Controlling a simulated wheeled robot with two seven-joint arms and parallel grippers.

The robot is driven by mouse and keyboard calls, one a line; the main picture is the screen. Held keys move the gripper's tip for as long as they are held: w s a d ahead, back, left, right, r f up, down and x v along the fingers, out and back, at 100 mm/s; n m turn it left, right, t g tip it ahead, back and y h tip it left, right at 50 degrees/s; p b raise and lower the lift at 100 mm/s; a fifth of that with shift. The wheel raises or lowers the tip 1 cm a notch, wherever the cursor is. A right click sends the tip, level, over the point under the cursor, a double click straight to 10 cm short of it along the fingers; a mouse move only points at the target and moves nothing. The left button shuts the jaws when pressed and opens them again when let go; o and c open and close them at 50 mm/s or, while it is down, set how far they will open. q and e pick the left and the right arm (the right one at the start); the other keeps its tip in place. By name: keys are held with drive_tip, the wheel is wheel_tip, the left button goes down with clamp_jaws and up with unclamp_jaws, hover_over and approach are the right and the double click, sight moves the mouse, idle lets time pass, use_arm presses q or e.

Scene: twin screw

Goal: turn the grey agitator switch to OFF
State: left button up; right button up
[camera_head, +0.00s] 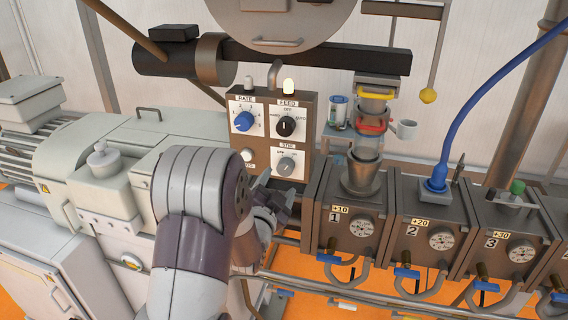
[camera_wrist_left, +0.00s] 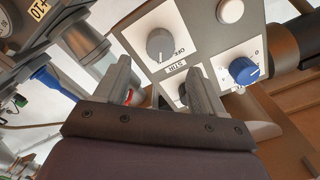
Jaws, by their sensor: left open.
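The grey agitator switch (camera_head: 286,166) is a round knob on the white STIR plate, low on the right of the control panel (camera_head: 263,157). OFF is printed above it on the left, another mark on the right; I cannot tell which one its pointer faces. In the left wrist view the grey knob (camera_wrist_left: 160,45) shows beyond the fingertips, clear of them. My left gripper (camera_head: 275,190) is open and empty, just below and in front of the knob. Its two fingers (camera_wrist_left: 163,78) stand apart in the left wrist view. My right gripper is out of view.
A black FEED knob (camera_head: 286,126) sits above the grey one, and a blue RATE knob (camera_head: 244,121) is at upper left. A white button (camera_head: 247,156) lies left of the grey knob. Feeder boxes (camera_head: 346,222) with a metal hopper (camera_head: 361,178) stand close on the right.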

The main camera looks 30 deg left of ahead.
sight(284, 170)
use_arm(q)
drive_tip(key=p+x, duration=0.1)
drive_tip(key=x, duration=0.5)
drive_tip(key=shift+w+a+f+p, duration=0.1)
drive_tip(key=shift+w+a+p, duration=0.1)
drive_tip(key=shift+p, duration=0.2)
drive_tip(key=shift+d+r, duration=0.25)
drive_tip(key=shift+w+a+f, duration=0.25)
drive_tip(key=shift+w+f, duration=0.05)
drive_tip(key=c, duration=1.1)
